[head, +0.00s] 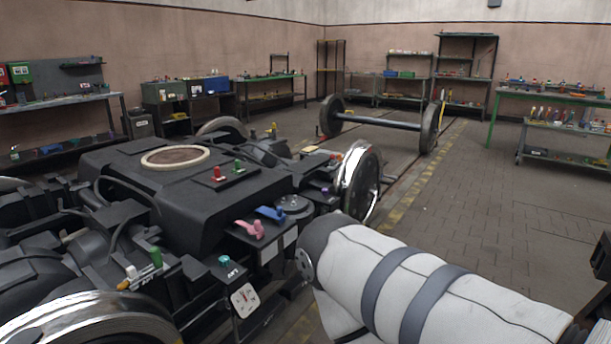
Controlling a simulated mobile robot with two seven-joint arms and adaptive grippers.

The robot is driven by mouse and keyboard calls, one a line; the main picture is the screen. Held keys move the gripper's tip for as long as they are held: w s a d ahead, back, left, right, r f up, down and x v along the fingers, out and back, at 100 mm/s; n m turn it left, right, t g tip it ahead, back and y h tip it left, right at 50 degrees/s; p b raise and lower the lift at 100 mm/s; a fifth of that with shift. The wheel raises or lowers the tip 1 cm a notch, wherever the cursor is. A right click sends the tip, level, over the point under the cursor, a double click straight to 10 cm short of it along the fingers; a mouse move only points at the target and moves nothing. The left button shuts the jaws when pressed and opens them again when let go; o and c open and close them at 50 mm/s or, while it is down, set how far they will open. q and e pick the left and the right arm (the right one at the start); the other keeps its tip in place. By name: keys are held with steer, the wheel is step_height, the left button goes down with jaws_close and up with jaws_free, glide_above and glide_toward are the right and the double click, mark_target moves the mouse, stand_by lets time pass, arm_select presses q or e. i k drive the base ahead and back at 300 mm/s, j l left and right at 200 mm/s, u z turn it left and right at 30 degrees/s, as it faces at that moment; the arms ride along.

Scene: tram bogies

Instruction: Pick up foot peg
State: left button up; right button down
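I cannot make out with certainty which object is the foot peg. Several small coloured pieces lie on the black bogie (190,215): a pink piece (250,229) and a blue piece (271,213) on its near right edge, red (218,173) and green (239,166) pieces on top, a teal piece (224,260), and a green-and-orange piece (140,272) near the front wheel. My white arm crosses the lower right and hides part of the floor. A dark part at the right edge may be my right gripper, cut off by the frame. My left gripper is not in view.
A loose wheelset (380,121) stands on the track behind the bogie. Shelves and benches with small items line the walls, including a green-topped bench (545,96) at right. The paved floor (480,190) right of the yellow line is clear.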

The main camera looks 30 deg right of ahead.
mark_target(218, 178)
steer(key=z, duration=0.55)
steer(key=i+l+u, duration=0.35)
steer(key=i+l, duration=0.35)
steer(key=i, duration=0.15)
